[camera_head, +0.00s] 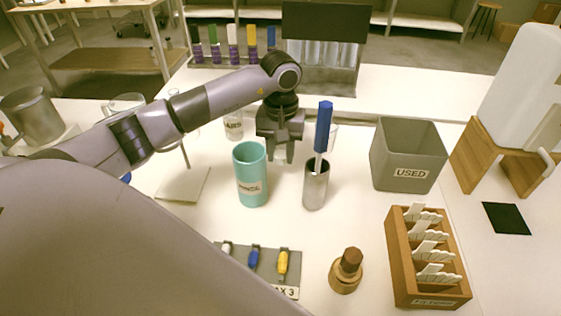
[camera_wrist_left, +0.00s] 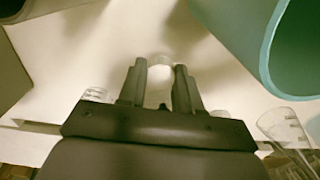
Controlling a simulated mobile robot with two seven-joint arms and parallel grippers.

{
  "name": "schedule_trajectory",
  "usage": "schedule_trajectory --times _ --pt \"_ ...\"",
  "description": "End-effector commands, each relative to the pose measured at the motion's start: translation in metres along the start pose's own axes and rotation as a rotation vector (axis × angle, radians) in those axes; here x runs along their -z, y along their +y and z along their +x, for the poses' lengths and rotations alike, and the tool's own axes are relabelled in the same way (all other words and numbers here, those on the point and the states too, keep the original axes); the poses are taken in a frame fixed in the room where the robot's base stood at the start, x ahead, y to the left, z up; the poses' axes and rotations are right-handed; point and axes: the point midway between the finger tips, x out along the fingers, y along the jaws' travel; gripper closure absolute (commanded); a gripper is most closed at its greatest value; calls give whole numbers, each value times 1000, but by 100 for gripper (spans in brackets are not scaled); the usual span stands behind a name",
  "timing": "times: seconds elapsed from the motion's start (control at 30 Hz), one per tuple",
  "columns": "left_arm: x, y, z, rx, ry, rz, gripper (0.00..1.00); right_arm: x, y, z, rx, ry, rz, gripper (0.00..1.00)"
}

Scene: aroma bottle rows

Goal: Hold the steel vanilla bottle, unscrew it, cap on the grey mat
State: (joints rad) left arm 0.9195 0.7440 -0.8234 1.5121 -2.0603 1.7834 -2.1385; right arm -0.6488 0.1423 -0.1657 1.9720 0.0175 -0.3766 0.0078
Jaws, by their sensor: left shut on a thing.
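My left gripper (camera_head: 283,157) points down over the middle of the table, behind the teal cup and the steel cup. In the left wrist view its fingers (camera_wrist_left: 160,88) are closed around a small pale, rounded thing (camera_wrist_left: 160,66); its kind is not clear. I cannot make out a steel vanilla bottle; any label on the held thing is hidden. A flat grey piece labelled "MAX 3" (camera_head: 236,273) lies at the front, with white, blue and yellow-handled items on it; I cannot tell whether it is the grey mat. My right gripper is not in view.
A teal cup (camera_head: 250,180) and a steel cup (camera_head: 315,190) with a blue-handled brush stand near the gripper. A grey "USED" bin (camera_head: 408,155), a wooden holder (camera_head: 398,255) and a brown-topped wooden piece (camera_head: 346,270) are to the right. A dark square (camera_head: 507,218) lies far right.

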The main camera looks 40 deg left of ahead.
Motion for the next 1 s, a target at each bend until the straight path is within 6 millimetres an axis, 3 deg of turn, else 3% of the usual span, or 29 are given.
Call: schedule_trajectory --times 0.2,0.6,0.63,0.7,1.0 --pt "-1 0 33 2 -3 -1 100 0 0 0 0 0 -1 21" --pt "0 0 40 2 0 0 100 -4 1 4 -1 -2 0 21" --pt "0 0 39 1 0 0 57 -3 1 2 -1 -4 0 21" --pt "0 0 38 1 -1 0 41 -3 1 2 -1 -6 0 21" --pt "0 0 37 1 -1 0 41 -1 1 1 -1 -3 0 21"
